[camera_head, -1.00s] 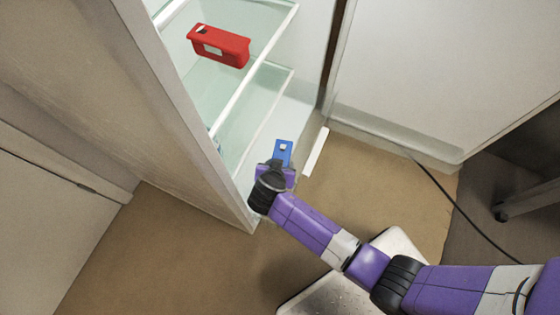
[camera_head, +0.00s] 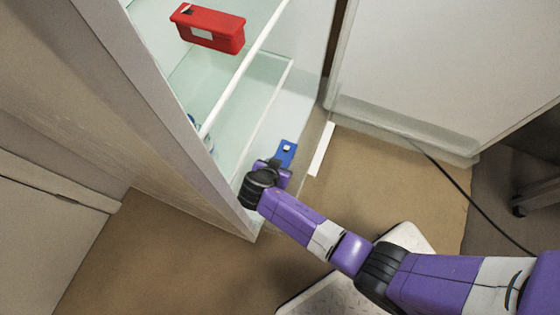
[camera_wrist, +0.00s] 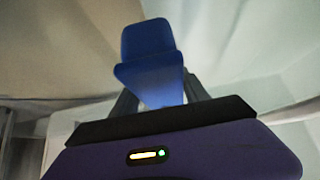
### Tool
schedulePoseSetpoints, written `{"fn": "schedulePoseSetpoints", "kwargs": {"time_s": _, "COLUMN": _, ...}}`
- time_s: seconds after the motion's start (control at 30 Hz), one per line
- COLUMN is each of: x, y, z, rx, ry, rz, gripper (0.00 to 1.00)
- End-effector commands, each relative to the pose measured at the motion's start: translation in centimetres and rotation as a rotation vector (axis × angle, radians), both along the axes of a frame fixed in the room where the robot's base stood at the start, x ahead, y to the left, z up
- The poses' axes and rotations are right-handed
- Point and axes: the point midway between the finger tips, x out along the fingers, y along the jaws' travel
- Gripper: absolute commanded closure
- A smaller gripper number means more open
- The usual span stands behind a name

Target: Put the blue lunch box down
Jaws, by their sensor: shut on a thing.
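The blue lunch box (camera_head: 287,153) is at the end of my arm, by the lower part of an open glass-shelved cabinet. My gripper (camera_head: 276,170) is shut on it. In the wrist view the blue lunch box (camera_wrist: 151,62) stands out between the two dark fingers of my gripper (camera_wrist: 158,100), with its far end clear of them. In the head view my wrist covers its near end. I cannot tell whether the box touches the surface beneath it.
A red box (camera_head: 208,29) with a pale label sits on an upper glass shelf. The shelf's white front edge (camera_head: 243,68) runs above my gripper. A white strip (camera_head: 321,149) lies on the floor to the right. A black cable (camera_head: 458,190) crosses the floor at right.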

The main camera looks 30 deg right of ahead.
Motion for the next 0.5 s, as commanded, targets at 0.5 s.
{"fn": "schedulePoseSetpoints", "kwargs": {"time_s": 0.5, "x": 0.1, "y": 0.0, "z": -5.3, "rx": 0.0, "ry": -0.001, "rz": 0.001, "gripper": 1.0}}
